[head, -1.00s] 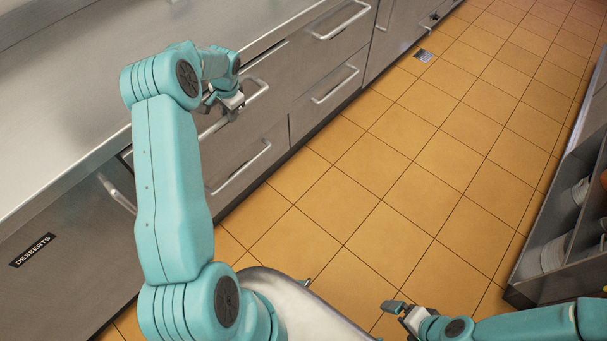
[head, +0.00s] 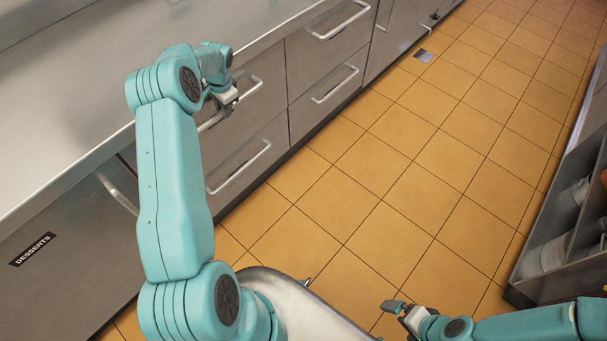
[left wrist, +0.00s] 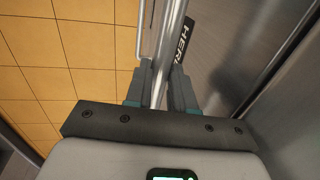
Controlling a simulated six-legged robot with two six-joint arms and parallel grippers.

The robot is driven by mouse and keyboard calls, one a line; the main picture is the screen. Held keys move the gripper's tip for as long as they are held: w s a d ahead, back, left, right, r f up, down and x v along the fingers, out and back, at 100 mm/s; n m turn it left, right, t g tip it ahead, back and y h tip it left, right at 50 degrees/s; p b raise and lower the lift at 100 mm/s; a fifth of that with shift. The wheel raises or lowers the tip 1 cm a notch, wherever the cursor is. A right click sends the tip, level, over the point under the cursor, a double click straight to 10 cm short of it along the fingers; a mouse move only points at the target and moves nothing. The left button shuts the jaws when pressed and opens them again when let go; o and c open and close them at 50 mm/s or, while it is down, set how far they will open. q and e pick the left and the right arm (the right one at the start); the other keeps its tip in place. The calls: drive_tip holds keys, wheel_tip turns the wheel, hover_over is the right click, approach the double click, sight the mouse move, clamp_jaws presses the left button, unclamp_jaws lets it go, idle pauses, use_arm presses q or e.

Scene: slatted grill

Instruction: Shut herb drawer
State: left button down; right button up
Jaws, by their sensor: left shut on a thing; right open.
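The herb drawer (head: 266,73) is the upper steel drawer under the counter, partly hidden by my left arm in the head view. Its front looks about level with the fronts beside it; a small gap cannot be ruled out. Its dark label, reading "HER" with the rest cut off, shows in the left wrist view (left wrist: 184,43). My left gripper (head: 229,100) is shut on the drawer's bar handle (head: 253,89). The handle (left wrist: 173,45) runs between both fingers in the left wrist view. My right gripper (head: 397,308) is open and empty above the floor.
Another handled drawer (head: 245,160) sits below, with more drawers (head: 325,85) to the right. A front marked "DESSERTS" (head: 70,265) is at the left. The tiled floor (head: 400,180) is clear. A dark shelf unit (head: 560,215) with containers stands at right.

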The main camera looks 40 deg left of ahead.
use_arm(q)
drive_tip(key=shift+a+r, duration=0.25)
drive_tip(key=shift+a, duration=0.15)
drive_tip(key=c, duration=1)
unclamp_jaws()
drive_tip(key=shift+a+r, duration=0.1)
drive_tip(key=shift+r, duration=0.05)
drive_tip(key=shift+o, duration=0.2)
drive_tip(key=shift+w+r+p, duration=0.15)
drive_tip(key=shift+r+p, duration=0.45)
drive_tip(key=shift+r, duration=0.2)
drive_tip(key=shift+d+r+p, duration=0.25)
drive_tip(key=shift+r+p, duration=0.2)
drive_tip(key=shift+r, duration=0.6)
drive_tip(key=shift+r+p, duration=0.3)
drive_tip(key=shift+r, duration=0.2)
wheel_tip(320, 180, up, 11)
drive_tip(key=d+p, duration=0.3)
drive_tip(key=p, duration=0.2)
drive_tip(key=shift+s+f+p, duration=0.2)
drive_tip(key=shift+s+p, duration=0.05)
drive_tip(key=shift+p, duration=0.05)
